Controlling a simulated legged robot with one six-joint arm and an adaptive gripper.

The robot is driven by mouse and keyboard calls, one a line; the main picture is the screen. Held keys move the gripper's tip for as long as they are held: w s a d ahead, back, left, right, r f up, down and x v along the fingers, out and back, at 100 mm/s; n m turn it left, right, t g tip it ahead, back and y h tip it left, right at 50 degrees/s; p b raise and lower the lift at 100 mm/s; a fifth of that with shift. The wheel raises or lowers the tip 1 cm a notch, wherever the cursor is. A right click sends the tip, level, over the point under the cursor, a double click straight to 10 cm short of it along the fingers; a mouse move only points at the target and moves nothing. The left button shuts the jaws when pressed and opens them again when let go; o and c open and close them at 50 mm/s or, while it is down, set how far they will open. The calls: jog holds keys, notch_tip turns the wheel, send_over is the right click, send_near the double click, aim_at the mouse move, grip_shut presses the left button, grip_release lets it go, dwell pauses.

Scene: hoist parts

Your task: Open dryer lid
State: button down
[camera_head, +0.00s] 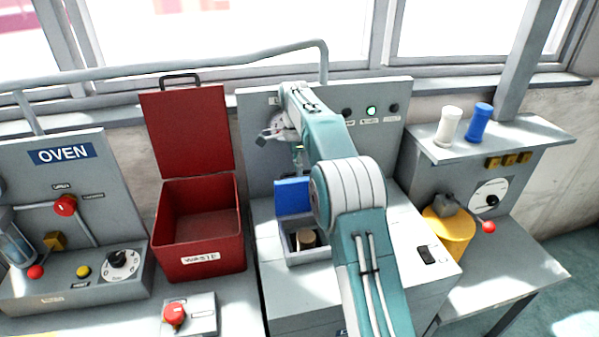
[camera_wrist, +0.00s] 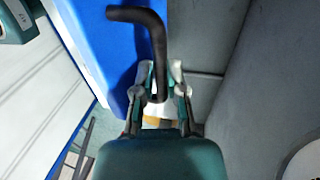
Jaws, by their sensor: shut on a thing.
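The dryer is the grey machine (camera_head: 274,245) in the middle of the head view. Its blue lid (camera_head: 292,197) stands raised, roughly upright, at the back of a square opening. A brownish round thing (camera_head: 306,238) sits inside the opening. In the wrist view the blue lid (camera_wrist: 92,45) fills the left of centre, and its black bent handle (camera_wrist: 152,35) runs down between my fingers. My gripper (camera_wrist: 160,82) is shut on this handle. In the head view my arm hides part of the dryer, and my gripper's hold is too small to make out.
A red waste bin (camera_head: 197,273) with its lid up stands left of the dryer. The oven panel (camera_head: 75,180) is at far left. A grey back panel (camera_head: 385,150) rises behind.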

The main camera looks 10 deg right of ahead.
jog(key=shift+f, duration=0.15)
jog(key=c, duration=0.7)
grip_release()
jog(key=shift+a, duration=0.1)
